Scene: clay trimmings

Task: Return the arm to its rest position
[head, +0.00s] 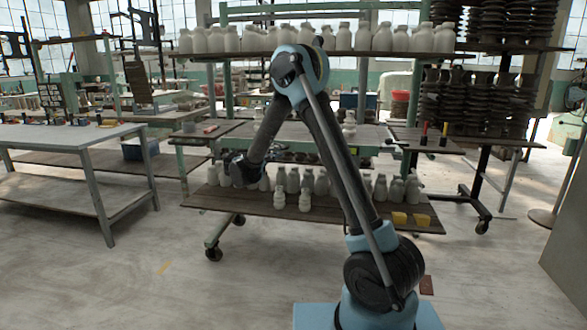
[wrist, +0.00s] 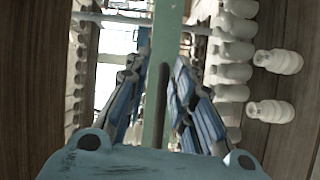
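My arm (head: 335,150) is pale blue and dark grey. It rises from the lower right of the head view to a high elbow, and its forearm slopes down to the left. My gripper (head: 243,172) is at the forearm's end, in front of the rack's lower part; its fingers are too small to read there. In the wrist view my gripper (wrist: 161,68) has its two blue-and-grey fingers apart, with nothing held between them. A green upright post shows behind the gap. I cannot tell the distance from the fingers to the post.
A wheeled rack carries white bottles on its upper shelf (head: 230,56) and lower shelf (head: 330,211). A grey table (head: 60,137) stands left; a dark side table (head: 430,146) stands right.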

